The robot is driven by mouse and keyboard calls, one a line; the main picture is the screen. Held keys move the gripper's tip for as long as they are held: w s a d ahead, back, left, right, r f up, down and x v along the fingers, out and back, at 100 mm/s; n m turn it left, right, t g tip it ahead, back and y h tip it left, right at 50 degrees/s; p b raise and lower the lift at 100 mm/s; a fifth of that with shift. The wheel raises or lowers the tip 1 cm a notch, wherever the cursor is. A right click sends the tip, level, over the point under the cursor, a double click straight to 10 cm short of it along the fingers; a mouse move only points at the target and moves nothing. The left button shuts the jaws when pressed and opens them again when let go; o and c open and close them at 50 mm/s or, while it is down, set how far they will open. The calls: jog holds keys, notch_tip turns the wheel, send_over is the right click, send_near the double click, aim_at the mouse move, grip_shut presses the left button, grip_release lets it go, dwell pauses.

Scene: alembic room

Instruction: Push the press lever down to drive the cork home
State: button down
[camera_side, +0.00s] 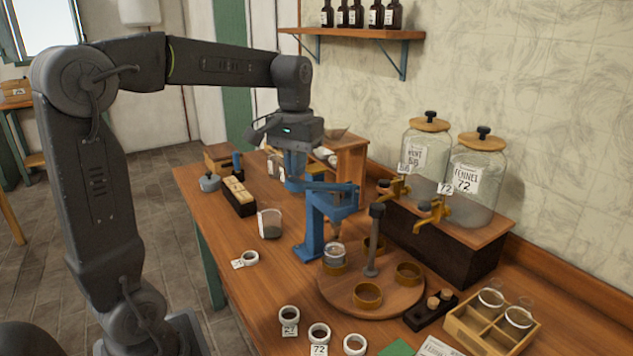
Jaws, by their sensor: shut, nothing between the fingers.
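The blue press (316,222) stands on the table beside the round wooden turntable (392,303). Its blue upper arm (334,189) reaches out to the right, with a small plunger (338,228) hanging below. A small glass jar (334,252) sits under the plunger in a brass ring on the turntable. Whether a cork is in its mouth is too small to tell. My gripper (291,150) is behind and left of the press, above the table, pointing down and shut with nothing visible in it. Its fingertips blend with blue parts behind, so contact with the lever cannot be told.
A dark post (374,240) rises from the turntable among empty brass rings. Two large glass jars with taps (475,180) stand on a dark box at right. A dark block (433,311) holds corks. A beaker (270,223) and labelled white rings (319,333) stand on the table.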

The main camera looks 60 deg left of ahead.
aim_at(293, 181)
jog(key=shift+f, duration=1)
jog(key=shift+s, duration=0.2)
jog(key=shift+f, duration=0.6)
jog(key=shift+s, duration=0.1)
jog(key=shift+f, duration=0.6)
jog(key=shift+s, duration=0.15)
